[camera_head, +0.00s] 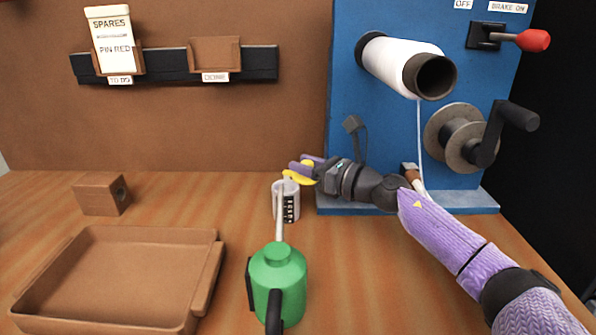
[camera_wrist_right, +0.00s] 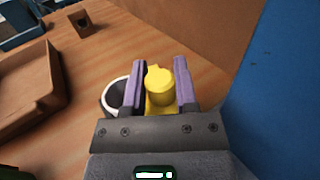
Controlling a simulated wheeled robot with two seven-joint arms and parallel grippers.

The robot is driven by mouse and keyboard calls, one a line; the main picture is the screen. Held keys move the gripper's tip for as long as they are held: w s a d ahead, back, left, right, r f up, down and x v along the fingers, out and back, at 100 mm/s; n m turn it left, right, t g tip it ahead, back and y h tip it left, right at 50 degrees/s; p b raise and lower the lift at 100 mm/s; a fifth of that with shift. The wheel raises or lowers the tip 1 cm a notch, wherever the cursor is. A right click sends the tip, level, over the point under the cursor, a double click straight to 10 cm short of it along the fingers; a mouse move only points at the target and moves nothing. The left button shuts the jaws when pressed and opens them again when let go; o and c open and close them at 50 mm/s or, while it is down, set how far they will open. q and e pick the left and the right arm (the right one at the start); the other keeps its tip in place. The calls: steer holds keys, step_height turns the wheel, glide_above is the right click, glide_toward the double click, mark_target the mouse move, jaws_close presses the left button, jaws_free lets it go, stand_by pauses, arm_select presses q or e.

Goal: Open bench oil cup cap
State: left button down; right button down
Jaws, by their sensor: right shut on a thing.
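The bench oil cup (camera_head: 292,204) is a small white cylinder with a dark marked strip, upright on the bench left of the blue panel. In the right wrist view the cup (camera_wrist_right: 107,92) shows a pale rim around a dark, uncovered inside. My right gripper (camera_head: 300,168) is just above and right of the cup. Its purple fingers are shut on the yellow cap (camera_wrist_right: 160,86), which has a round raised knob. The cap (camera_head: 299,179) sits beside the cup's mouth; I cannot tell whether it is still joined to the cup. My left gripper is not in view.
A green oil can (camera_head: 279,277) with a long spout stands in front of the cup. A brown tray (camera_head: 215,285) and a wooden block (camera_head: 100,195) are to the left. The blue loom panel (camera_head: 345,90) with spool and crank rises at the right.

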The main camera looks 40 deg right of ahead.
steer(key=shift+c, duration=2)
jaws_free()
steer(key=shift+s+d+f, duration=0.1)
steer(key=shift+s+d, duration=0.05)
steer(key=shift+s, duration=0.25)
steer(key=p+v, duration=0.2)
steer(key=v, duration=0.6)
steer(key=shift+s+d, duration=0.1)
steer(key=shift+s, duration=0.15)
steer(key=shift+s+d, duration=0.1)
steer(key=shift+s, duration=0.15)
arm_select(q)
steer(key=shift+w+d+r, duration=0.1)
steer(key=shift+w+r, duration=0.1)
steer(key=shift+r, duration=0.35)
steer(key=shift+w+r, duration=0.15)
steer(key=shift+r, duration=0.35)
